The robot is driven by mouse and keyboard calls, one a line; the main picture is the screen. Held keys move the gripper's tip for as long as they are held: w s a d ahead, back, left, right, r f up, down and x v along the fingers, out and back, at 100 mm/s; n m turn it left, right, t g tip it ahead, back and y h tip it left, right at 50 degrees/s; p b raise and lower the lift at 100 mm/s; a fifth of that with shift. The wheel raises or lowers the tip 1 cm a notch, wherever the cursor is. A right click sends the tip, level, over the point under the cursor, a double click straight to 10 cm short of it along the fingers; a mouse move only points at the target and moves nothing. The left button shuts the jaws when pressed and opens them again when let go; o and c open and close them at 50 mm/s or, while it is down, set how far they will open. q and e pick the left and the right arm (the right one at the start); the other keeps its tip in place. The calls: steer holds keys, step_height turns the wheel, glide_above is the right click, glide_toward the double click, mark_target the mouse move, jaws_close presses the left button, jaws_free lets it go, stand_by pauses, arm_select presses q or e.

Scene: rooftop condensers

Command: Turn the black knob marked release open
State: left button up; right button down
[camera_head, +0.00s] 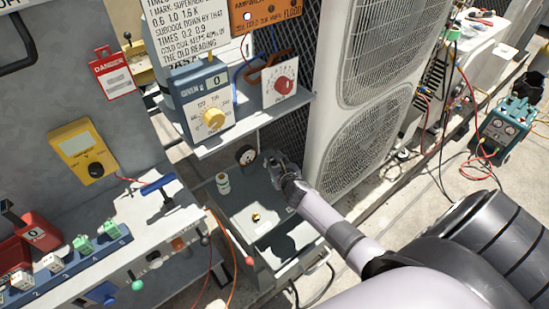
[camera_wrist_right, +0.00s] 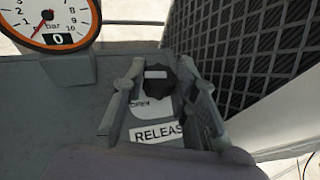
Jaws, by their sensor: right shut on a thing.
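The black knob (camera_wrist_right: 160,76) with a white mark shows in the right wrist view, between the fingers of my right gripper (camera_wrist_right: 162,84). Below it are a white plate reading OPEN (camera_wrist_right: 143,107) and a label reading RELEAS (camera_wrist_right: 160,132), its end cut off by a finger. In the head view my right gripper (camera_head: 277,163) is at the back of a grey box (camera_head: 238,205), beside a small round gauge (camera_head: 246,155), and hides the knob. My right gripper is shut on the knob. My left gripper is not in view.
The gauge (camera_wrist_right: 50,20) with an orange rim stands left of the knob, its display reading 0. A shelf (camera_head: 240,125) with two dial boxes is above the grey box. A white condenser (camera_head: 370,90) stands close on the right. A small bottle (camera_head: 222,183) is to the left.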

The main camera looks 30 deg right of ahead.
steer(key=c, duration=1.3)
jaws_free()
steer(key=v, duration=1.2)
steer(key=shift+a+f, duration=0.1)
